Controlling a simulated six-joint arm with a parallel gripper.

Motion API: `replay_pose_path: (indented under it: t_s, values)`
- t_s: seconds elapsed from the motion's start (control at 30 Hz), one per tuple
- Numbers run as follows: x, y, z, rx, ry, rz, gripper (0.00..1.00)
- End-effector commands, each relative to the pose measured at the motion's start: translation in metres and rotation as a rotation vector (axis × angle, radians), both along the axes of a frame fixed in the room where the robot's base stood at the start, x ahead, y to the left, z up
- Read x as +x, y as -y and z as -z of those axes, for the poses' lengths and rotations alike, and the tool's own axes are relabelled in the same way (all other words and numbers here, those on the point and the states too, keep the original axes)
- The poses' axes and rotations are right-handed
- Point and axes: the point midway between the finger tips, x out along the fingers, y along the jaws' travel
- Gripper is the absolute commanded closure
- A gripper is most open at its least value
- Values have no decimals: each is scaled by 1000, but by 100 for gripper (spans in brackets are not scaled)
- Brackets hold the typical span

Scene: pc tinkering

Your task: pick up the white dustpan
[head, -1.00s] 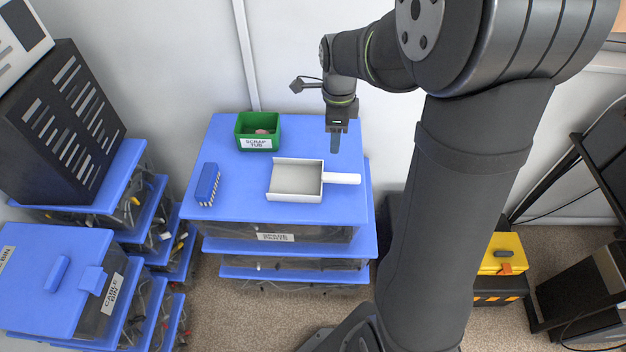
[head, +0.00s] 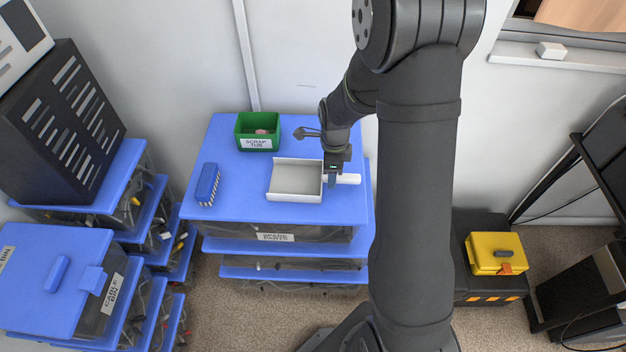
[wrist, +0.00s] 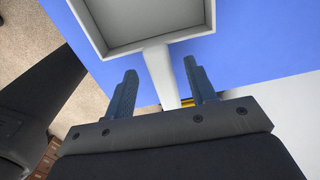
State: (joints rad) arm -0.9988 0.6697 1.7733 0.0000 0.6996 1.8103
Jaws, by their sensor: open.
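The white dustpan (head: 296,194) lies flat on the blue lid of the spare parts bin (head: 240,205), with its handle (head: 348,179) pointing right. My gripper (head: 331,180) is at the handle, near where it joins the pan. In the wrist view, my gripper (wrist: 162,92) is open, with one blue finger on each side of the white handle (wrist: 161,75). Gaps show between the handle and both fingers. The dustpan's pan (wrist: 140,22) shows at the top of the wrist view. How far the fingertips are above the lid is hard to tell.
A green scrap tub (head: 258,132) stands behind the dustpan. A blue brush-like block (head: 208,185) lies to its left. A cable bin (head: 75,285) is at lower left, and a yellow box (head: 490,262) sits on a dark case at right.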

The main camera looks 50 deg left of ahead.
Motion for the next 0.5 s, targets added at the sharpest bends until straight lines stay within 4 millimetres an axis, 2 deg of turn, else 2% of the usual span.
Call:
replay_pose_path:
  t_s: [0.1,0.2,0.47,0.5]
  values:
    - [0,0,16,-2,-1,0,49]
    - [0,0,24,0,0,0,49]
    - [0,0,26,1,1,0,49]
    - [0,0,26,1,1,0,55]
